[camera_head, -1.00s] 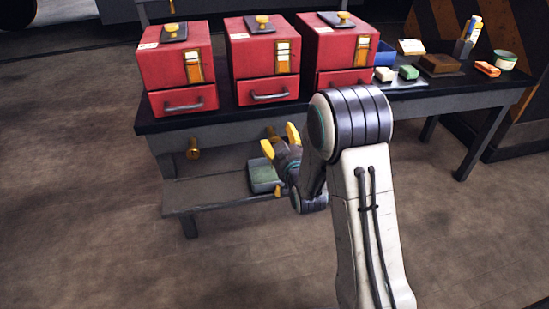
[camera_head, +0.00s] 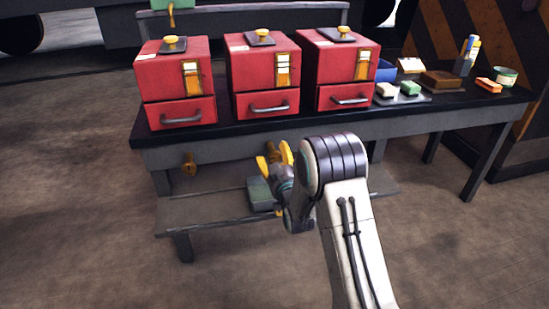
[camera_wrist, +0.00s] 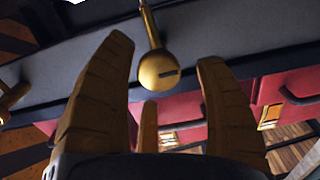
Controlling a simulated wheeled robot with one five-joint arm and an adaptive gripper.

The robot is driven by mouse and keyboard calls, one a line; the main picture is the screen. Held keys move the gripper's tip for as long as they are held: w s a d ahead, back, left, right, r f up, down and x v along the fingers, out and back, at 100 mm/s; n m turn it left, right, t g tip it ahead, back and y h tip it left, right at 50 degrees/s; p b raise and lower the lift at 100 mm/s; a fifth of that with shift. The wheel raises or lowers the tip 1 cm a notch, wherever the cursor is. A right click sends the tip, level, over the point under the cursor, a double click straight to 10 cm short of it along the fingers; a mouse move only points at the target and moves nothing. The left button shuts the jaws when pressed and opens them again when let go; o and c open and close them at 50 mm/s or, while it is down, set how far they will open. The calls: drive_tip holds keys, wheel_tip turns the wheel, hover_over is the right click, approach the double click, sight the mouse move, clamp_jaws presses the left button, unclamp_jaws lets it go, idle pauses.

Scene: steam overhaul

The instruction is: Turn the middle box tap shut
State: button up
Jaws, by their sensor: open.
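Three red boxes stand in a row on a dark bench (camera_head: 420,117); the middle box (camera_head: 262,75) has a yellow knob on top and a drawer handle. Below it, the brass middle tap (camera_head: 272,151) sits at the bench's front, partly hidden by my gripper (camera_head: 274,159). My gripper is open, its yellow fingers at the tap. In the wrist view, the tap's round, slotted brass body (camera_wrist: 157,72) shows between the spread fingers of my gripper (camera_wrist: 165,50), with a stem running to the top edge. I cannot tell whether the fingers touch it.
Another brass tap (camera_head: 189,164) is under the left box (camera_head: 172,80). Small blocks and tins lie on the bench right of the right box (camera_head: 335,67). The floor in front is clear.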

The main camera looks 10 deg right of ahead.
drive_tip(key=shift+w, duration=0.7)
drive_tip(key=shift+o, duration=0.2)
drive_tip(key=shift+r, duration=0.1)
drive_tip(key=c, duration=1.2)
